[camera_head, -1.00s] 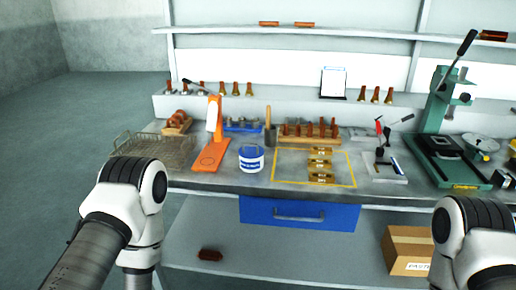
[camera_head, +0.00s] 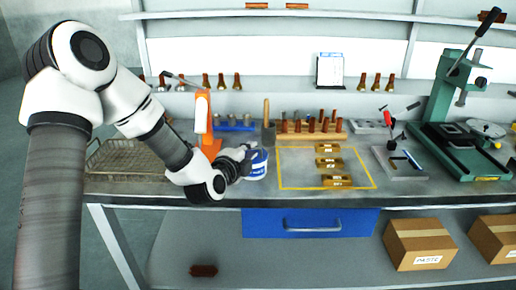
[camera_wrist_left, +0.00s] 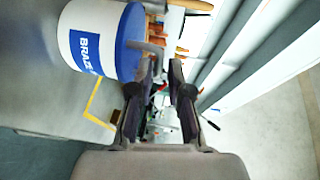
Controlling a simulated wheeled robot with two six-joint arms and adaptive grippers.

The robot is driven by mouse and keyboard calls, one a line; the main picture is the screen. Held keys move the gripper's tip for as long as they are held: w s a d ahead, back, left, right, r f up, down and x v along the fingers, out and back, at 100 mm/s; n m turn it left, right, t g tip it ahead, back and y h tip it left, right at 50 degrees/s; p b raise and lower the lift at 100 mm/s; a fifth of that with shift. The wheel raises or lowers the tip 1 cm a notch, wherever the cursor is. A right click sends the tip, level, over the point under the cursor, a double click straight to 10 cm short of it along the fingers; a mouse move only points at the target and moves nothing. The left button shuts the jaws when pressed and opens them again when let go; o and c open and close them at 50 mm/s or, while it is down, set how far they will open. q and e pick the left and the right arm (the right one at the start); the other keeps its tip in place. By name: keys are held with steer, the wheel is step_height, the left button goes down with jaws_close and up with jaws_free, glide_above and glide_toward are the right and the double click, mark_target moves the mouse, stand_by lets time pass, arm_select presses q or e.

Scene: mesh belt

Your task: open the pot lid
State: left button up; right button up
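The pot (camera_head: 257,167) is a white tub with a blue label and a blue lid, standing on the grey bench. In the left wrist view the pot (camera_wrist_left: 88,38) appears sideways at the upper left, its blue lid (camera_wrist_left: 130,42) facing the fingers. My left gripper (camera_head: 246,156) is beside the pot at lid height and hides part of it. In the wrist view my left gripper (camera_wrist_left: 163,78) has its fingers apart with no object held between them; one fingertip is close to the lid, and contact cannot be told. My right gripper is not in view.
An orange stand (camera_head: 208,140) is just behind the left wrist, and a wire basket (camera_head: 125,160) is to its left. A yellow-outlined area (camera_head: 290,187) with brass blocks (camera_head: 333,163) lies right of the pot. A green press (camera_head: 440,130) stands at the right.

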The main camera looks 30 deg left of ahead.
arm_select(q)
steer(key=x, duration=0.2)
steer(key=shift+w+a+f, duration=0.1)
steer(key=shift+w+a, duration=0.1)
steer(key=shift+w, duration=0.15)
steer(key=shift+s+d, duration=0.1)
jaws_close()
